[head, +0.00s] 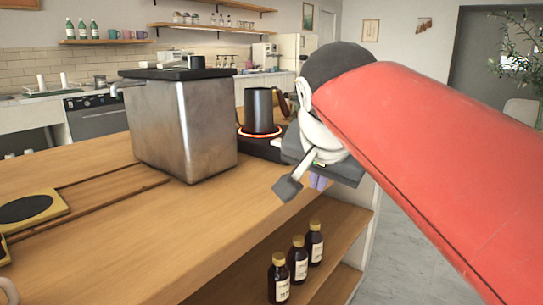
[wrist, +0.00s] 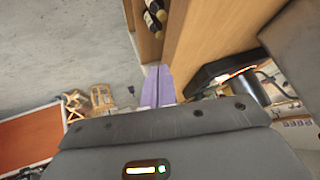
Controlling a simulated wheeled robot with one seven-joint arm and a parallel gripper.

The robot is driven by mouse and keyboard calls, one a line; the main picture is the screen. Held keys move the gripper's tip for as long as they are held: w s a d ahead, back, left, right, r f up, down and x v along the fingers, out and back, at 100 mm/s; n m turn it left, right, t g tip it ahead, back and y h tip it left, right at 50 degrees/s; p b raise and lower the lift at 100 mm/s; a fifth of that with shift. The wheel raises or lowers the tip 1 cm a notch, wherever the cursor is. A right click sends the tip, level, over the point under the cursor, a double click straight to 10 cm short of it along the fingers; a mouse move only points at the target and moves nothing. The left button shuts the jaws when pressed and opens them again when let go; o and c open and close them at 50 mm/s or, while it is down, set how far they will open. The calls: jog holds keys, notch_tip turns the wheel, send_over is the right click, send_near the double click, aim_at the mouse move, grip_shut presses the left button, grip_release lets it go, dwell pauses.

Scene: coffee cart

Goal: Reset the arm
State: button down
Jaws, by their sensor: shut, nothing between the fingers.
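My gripper (wrist: 158,70) shows in the wrist view as two purple fingers pressed together with nothing between them. In the head view the fingers (head: 318,181) show only in part, below my dark wrist and just off the cart's right edge. My red arm crosses the right side of that view and hides what lies behind it. The wooden cart (head: 225,222) is to the left of my gripper.
A dark metal pitcher (head: 259,108) stands on a glowing burner (head: 262,133), close behind my wrist. A metal box (head: 180,125) with a dark lid stands left of it. Several dark bottles (head: 299,262) stand on the lower shelf. The floor right of the cart (head: 405,240) looks clear.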

jog(key=s+d+f+n, duration=0.1)
jog(key=s+f, duration=0.3)
jog(key=f, duration=0.4)
jog(key=s+d+f+n+g, duration=0.1)
jog(key=s+d+f+n, duration=0.1)
jog(key=s+d+f, duration=0.2)
jog(key=s+d+f+n+g, duration=0.1)
jog(key=s+d+f+n, duration=0.1)
jog(key=s+f, duration=0.4)
notch_tip(320, 180, down, 6)
jog(key=shift+d+r+y, duration=0.15)
jog(key=shift+d+y, duration=0.15)
jog(key=shift+d, duration=0.1)
